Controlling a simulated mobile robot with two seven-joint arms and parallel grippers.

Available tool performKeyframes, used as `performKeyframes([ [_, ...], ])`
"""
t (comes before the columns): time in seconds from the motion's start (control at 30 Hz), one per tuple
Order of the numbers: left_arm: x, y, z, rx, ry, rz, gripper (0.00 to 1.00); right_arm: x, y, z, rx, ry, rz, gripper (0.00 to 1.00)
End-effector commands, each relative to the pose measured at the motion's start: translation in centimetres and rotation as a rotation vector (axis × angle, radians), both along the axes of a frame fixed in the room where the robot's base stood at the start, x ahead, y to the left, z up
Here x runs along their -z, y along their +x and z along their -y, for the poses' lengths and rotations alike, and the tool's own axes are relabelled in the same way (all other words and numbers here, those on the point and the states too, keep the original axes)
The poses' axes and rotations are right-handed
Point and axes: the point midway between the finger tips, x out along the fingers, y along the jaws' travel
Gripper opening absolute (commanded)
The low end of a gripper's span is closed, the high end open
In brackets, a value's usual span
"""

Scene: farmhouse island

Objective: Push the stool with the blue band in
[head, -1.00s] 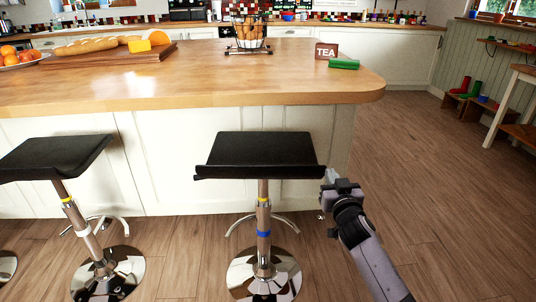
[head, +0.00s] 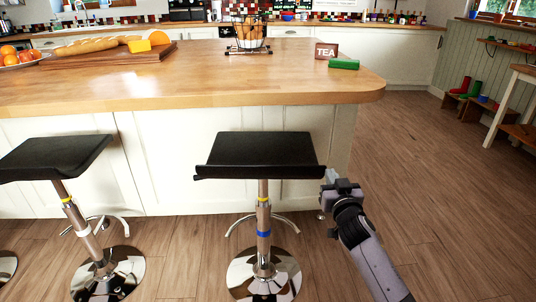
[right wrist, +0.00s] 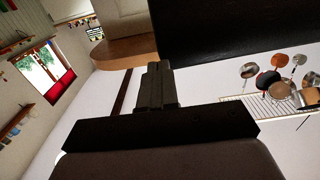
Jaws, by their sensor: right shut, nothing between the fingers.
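The stool with the blue band (head: 263,234) stands in front of the island, at the middle of the head view. Its black seat (head: 260,155) is below the worktop edge and its round chrome base (head: 263,275) is on the floor. A yellow band sits above the blue one on its post. My right gripper (head: 330,178) is shut and empty, at the right front corner of the seat; I cannot tell whether it touches. In the right wrist view the shut fingers (right wrist: 158,82) point towards the dark seat (right wrist: 235,25). My left gripper is not in view.
Another black stool (head: 55,158) with yellow and white bands stands to the left. The wooden island top (head: 200,75) holds a tea box (head: 326,50), a green item (head: 344,64), a wire basket (head: 248,45) and bread. The floor to the right (head: 410,150) is clear.

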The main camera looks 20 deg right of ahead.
Motion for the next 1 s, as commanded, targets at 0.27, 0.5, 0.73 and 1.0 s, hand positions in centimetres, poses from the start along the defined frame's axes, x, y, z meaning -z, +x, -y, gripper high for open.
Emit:
performKeyframes([
  [0.27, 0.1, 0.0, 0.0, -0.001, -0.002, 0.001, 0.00, 0.0, 0.2, 0.0, 0.000, 0.000, 0.000, 0.00],
  [0.5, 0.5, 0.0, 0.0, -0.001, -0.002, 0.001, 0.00, 0.1, 0.9, 0.2, 0.000, -0.001, 0.001, 0.00],
  [0.73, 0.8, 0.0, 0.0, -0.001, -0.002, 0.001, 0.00, 0.0, 1.6, 0.3, -0.001, -0.001, 0.002, 0.00],
  [1.0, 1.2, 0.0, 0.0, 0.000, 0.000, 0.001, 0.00, 0.0, 2.4, 0.4, -0.004, 0.000, 0.003, 0.00],
])
